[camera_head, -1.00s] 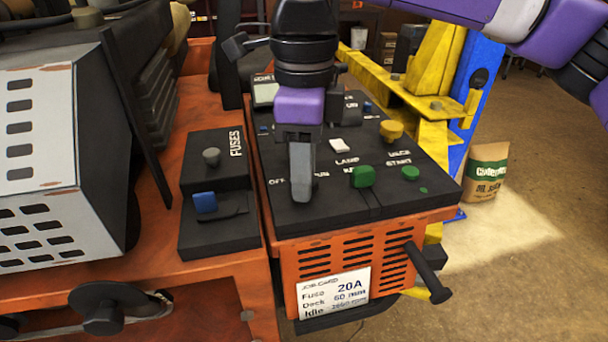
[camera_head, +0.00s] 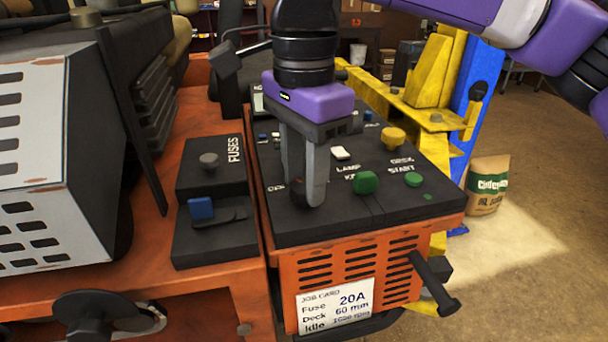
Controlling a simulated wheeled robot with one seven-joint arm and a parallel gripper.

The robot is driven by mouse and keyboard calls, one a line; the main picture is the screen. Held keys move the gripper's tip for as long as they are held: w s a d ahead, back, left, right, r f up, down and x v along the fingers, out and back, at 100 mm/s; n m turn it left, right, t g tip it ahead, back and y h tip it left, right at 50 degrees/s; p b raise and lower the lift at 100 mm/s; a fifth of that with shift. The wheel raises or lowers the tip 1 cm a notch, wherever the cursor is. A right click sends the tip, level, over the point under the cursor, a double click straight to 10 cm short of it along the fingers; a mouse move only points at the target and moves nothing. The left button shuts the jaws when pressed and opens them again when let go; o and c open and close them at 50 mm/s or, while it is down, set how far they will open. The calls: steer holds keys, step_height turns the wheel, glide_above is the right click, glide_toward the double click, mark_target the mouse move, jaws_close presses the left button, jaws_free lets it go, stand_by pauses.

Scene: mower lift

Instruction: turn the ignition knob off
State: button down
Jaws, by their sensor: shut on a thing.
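The ignition knob (camera_head: 297,187) is almost wholly hidden behind the fingers; a small dark reddish bit shows between them on the black control panel (camera_head: 375,220). Its OFF label at the panel's left is partly covered, and the RUN label is hidden. My gripper (camera_head: 305,195) points down from above at the panel's front left, its grey fingers shut on the knob. The way the knob points cannot be told.
A green knob (camera_head: 366,183), a green START button (camera_head: 413,180), a white lamp switch (camera_head: 340,153) and a yellow knob (camera_head: 393,138) stand close to the right. The fuse box (camera_head: 215,240) with a blue fuse (camera_head: 201,208) is at the left.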

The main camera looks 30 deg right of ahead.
mark_target(304, 185)
stand_by(0.4)
steer(key=shift+n, duration=0.3)
steer(key=c, duration=0.9)
jaws_free()
steer(key=shift+c, duration=0.2)
step_height(304, 185, up, 8)
steer(key=shift+f, duration=0.1)
